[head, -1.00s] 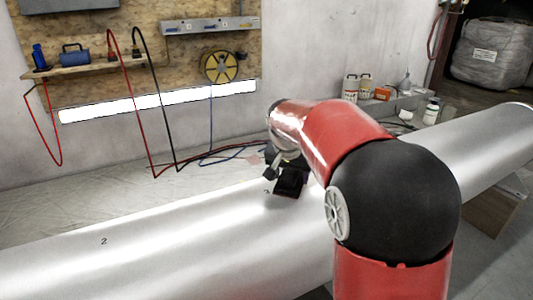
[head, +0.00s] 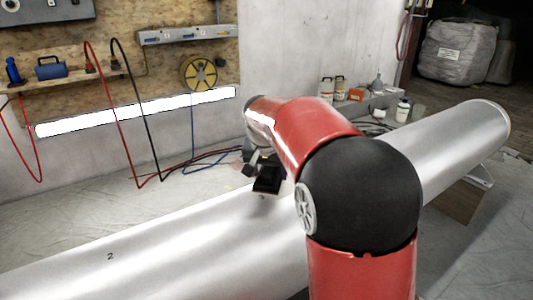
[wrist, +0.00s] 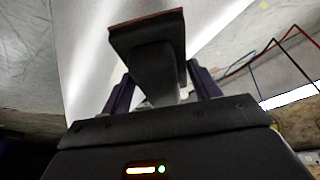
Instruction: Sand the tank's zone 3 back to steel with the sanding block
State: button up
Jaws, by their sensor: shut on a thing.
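The tank (head: 440,150) is a long bare-silver cylinder lying across the head view. A printed "2" (head: 110,256) marks its left part; a tiny dark mark below the block is too small to read. My gripper (wrist: 160,85) is shut on the sanding block (wrist: 148,32), a dark block with a stem handle between the purple fingers and a thin reddish-brown edge. In the head view the block (head: 267,185) is over the tank's upper side, left of my red arm. I cannot tell whether it touches the surface. My arm hides part of the tank.
Red and black cables (head: 165,170) hang from the wall shelf and run behind the tank. Bottles (head: 333,88) stand on a ledge behind it. The sheeted floor at lower right is clear.

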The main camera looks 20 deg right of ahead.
jog(key=shift+r+p, duration=0.35)
jog(key=shift+r, duration=1.4)
